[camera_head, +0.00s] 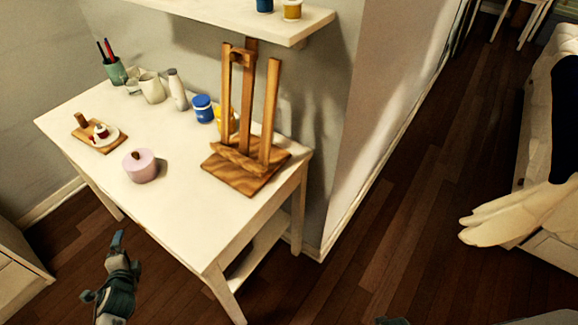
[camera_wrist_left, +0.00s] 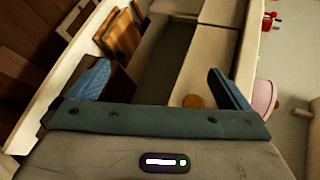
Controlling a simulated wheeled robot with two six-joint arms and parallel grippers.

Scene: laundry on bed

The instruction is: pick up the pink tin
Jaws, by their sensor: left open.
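The pink tin (camera_head: 140,167) is round and squat, with a lid and a small dark knob. It stands upright near the front edge of the white table in the head view. Part of it shows at the right edge of the left wrist view (camera_wrist_left: 265,97). My left gripper (camera_head: 118,242) is open and empty, in front of the table and lower in the picture than the tin, apart from it. Of my right arm, only a small dark piece shows at the bottom edge of the head view; its jaws cannot be made out.
On the white table (camera_head: 105,190), a small board (camera_head: 82,133) with a plate is left of the tin. A wooden easel (camera_head: 246,165) stands right of it. Blue jar (camera_head: 203,108), bottle (camera_head: 178,90), jug (camera_head: 152,88) and pen cup (camera_head: 115,71) stand behind. A shelf (camera_head: 240,20) hangs above.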

